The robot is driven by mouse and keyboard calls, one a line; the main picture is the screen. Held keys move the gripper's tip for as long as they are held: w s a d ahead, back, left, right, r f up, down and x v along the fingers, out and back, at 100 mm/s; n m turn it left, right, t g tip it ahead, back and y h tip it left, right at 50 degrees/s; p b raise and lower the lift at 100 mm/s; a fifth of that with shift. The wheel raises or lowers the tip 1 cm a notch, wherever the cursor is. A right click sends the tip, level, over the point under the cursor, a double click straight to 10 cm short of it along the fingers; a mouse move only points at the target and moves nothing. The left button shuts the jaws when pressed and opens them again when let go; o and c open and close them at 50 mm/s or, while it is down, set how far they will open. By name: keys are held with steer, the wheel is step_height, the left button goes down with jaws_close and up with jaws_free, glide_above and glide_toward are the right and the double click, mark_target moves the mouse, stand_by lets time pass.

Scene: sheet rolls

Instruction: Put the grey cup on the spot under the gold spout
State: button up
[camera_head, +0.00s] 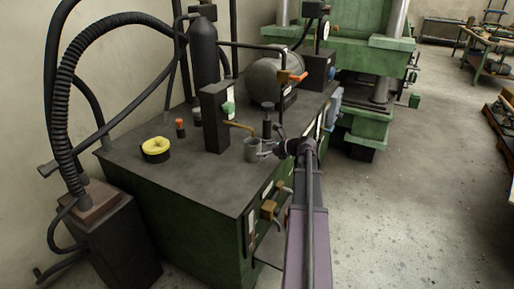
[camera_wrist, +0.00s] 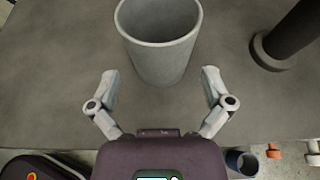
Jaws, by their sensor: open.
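The grey cup (camera_head: 251,150) stands upright on the dark bench top in the head view, just below the tip of the gold spout (camera_head: 240,126) in the picture. The spout comes out of a black upright block (camera_head: 214,118). In the wrist view the grey cup (camera_wrist: 162,55) is open-topped and stands ahead of my gripper (camera_wrist: 159,76). The fingers are spread, one on each side of the cup's lower part, with gaps showing. My gripper (camera_head: 268,152) is at the cup's right in the head view. I cannot make out a marked spot; the cup may hide it.
A dark post (camera_wrist: 287,42) stands right of the cup in the wrist view. A yellow-topped round thing (camera_head: 156,148) and a small orange-capped item (camera_head: 180,128) sit left on the bench (camera_head: 200,187). A grey motor-like drum (camera_head: 275,78) stands behind. The bench's front left top is clear.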

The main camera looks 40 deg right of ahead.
steer(key=p+v, duration=0.1)
steer(key=v, duration=0.4)
steer(key=shift+s+d+r+p, duration=0.2)
steer(key=shift+s+p, duration=0.1)
steer(key=shift+p, duration=0.1)
steer(key=shift+s, duration=0.2)
steer(key=shift+s, duration=0.1)
stand_by(1.0)
stand_by(0.8)
